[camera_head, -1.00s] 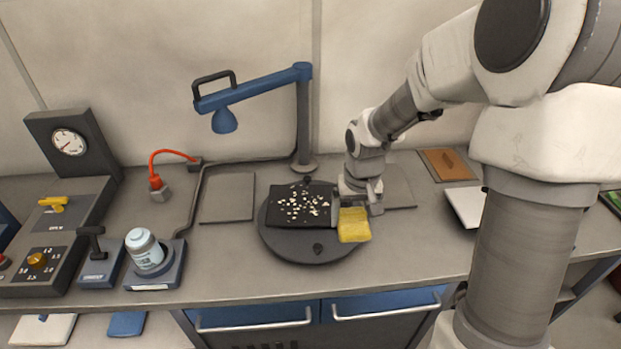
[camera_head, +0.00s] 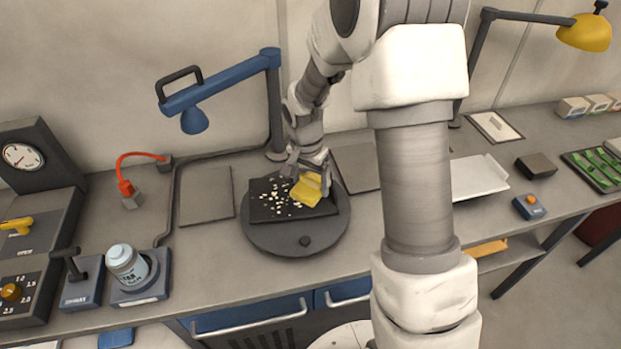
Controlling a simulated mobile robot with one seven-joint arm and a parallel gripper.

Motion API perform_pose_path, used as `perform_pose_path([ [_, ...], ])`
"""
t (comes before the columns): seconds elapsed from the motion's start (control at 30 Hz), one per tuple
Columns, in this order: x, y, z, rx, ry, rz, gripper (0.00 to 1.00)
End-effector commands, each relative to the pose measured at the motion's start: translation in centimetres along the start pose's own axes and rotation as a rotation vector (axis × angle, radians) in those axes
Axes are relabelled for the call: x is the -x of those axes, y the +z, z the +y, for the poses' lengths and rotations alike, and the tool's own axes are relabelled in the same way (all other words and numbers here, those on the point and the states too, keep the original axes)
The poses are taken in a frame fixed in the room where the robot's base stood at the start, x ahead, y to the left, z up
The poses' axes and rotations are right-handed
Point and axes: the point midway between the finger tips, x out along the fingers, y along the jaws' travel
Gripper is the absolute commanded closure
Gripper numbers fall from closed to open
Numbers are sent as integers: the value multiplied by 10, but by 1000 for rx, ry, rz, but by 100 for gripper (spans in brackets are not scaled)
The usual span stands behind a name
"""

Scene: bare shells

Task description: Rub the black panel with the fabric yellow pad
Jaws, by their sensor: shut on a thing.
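The black panel (camera_head: 262,211) lies on a round dark turntable (camera_head: 290,243) on the bench. Pale crumbs are scattered over its left and middle part. My gripper (camera_head: 308,172) is shut on the yellow pad (camera_head: 307,190) and holds it over the right part of the panel. Whether the pad touches the panel surface I cannot tell. The pad and gripper hide part of the panel's right and far side.
A blue lamp arm (camera_head: 222,86) stands behind the turntable. Flat grey plates (camera_head: 207,194) lie beside it. A jar (camera_head: 127,266) in a holder stands at the left, a white tray (camera_head: 474,176) at the right. The bench front by the turntable is clear.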

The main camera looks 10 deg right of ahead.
Motion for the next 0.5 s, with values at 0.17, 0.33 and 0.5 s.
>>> perform_pose_path([
  [0.17,-13,2,0,0,1,-1,58],
  [0.33,-30,4,0,1,1,-1,58],
  [0.5,-48,6,0,2,0,-1,58],
])
